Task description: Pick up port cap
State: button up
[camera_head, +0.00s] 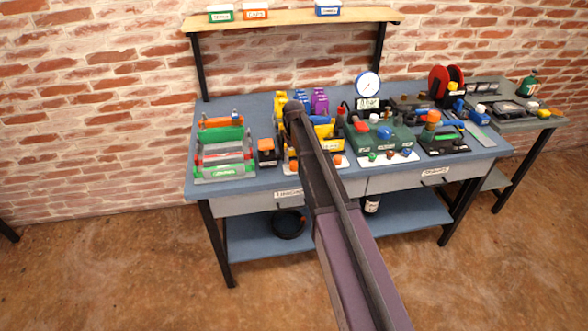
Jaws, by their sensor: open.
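I cannot single out the port cap for certain. Small round coloured pieces, red, green and blue, sit on a white plate (403,157) at the front of the blue workbench (233,186). This plate lies in front of a green block (402,139) with red and blue parts on top. Other small orange pieces lie partly hidden beside my arm. My dark arm reaches from the bottom of the picture across the bench's middle, covering part of it. My gripper's fingers do not show.
A green rack (222,138) stands at the bench's left. A round gauge (368,85) stands upright at the back. A shelf (290,20) with several small bins runs above. A side table (510,122) stands at the right. The bench's front left strip is clear.

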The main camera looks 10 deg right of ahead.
aim_at(294, 163)
jog(key=shift+s+f+b, duration=0.15)
jog(key=shift+f+b, duration=1.4)
jog(key=shift+f, duration=0.3)
jog(key=c, duration=0.5)
